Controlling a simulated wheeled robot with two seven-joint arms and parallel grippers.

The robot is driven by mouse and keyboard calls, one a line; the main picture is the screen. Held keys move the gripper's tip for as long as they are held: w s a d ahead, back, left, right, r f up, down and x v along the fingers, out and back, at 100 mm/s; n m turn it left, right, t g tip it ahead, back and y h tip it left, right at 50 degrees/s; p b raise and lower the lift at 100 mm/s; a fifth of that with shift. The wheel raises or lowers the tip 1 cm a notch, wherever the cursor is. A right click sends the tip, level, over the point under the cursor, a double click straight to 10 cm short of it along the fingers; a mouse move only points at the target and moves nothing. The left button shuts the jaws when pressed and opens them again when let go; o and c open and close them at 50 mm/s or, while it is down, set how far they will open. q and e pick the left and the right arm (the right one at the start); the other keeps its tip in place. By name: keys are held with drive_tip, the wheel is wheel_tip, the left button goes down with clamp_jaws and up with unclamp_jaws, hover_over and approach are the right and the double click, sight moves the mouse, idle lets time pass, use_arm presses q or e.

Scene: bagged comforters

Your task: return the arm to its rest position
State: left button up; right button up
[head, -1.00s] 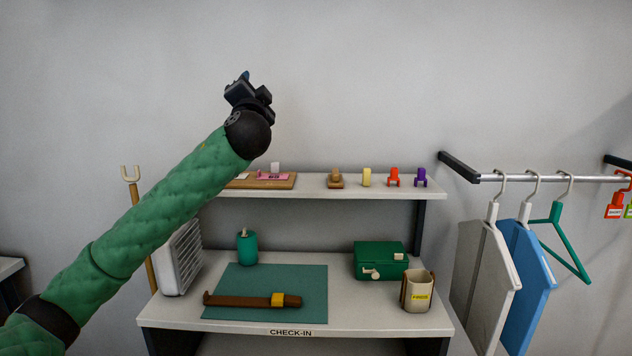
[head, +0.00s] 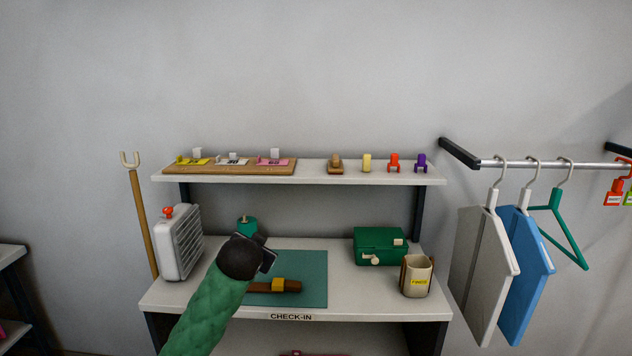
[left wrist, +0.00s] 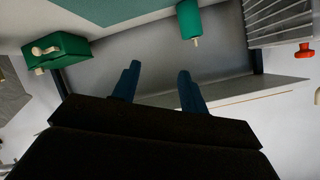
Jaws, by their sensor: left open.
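My left arm (head: 207,315) is green and quilted and rises from the bottom of the head view. Its black wrist and gripper (head: 263,252) are over the left part of the check-in counter, in front of the teal cylinder (head: 246,226) and partly over the brown strap-like item (head: 285,286). In the left wrist view the two blue fingers of the left gripper (left wrist: 158,86) stand apart with nothing between them. That view looks upside down. My right gripper is in neither view.
The counter (head: 370,310) carries a teal mat (head: 305,262), a green box (head: 380,246), a beige cup (head: 416,277) and a white louvered unit (head: 180,243). The upper shelf (head: 315,179) holds small tags and pegs. Hangers (head: 520,265) hang at right. The wall space above is clear.

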use_arm(q)
drive_tip(key=s+a+f+n+g, duration=0.1)
drive_tip(key=s+f+g, duration=0.1)
drive_tip(key=s+f, duration=0.75)
drive_tip(key=s+a+f+n+g, duration=0.15)
drive_tip(key=s+f, duration=0.35)
drive_tip(key=f, duration=0.9)
drive_tip(key=s+f+n+g, duration=0.1)
drive_tip(key=s+f+g, duration=0.2)
drive_tip(key=s+f, duration=0.65)
drive_tip(key=s+f+g, duration=0.2)
drive_tip(key=s+f, duration=0.7)
drive_tip(key=s, duration=0.4)
drive_tip(key=s+d+f+g+h, duration=0.1)
drive_tip(key=s+f+g, duration=0.2)
drive_tip(key=s+f, duration=0.7)
drive_tip(key=s, duration=0.2)
drive_tip(key=shift+s+d+f, duration=0.25)
drive_tip(key=shift+s, duration=0.1)
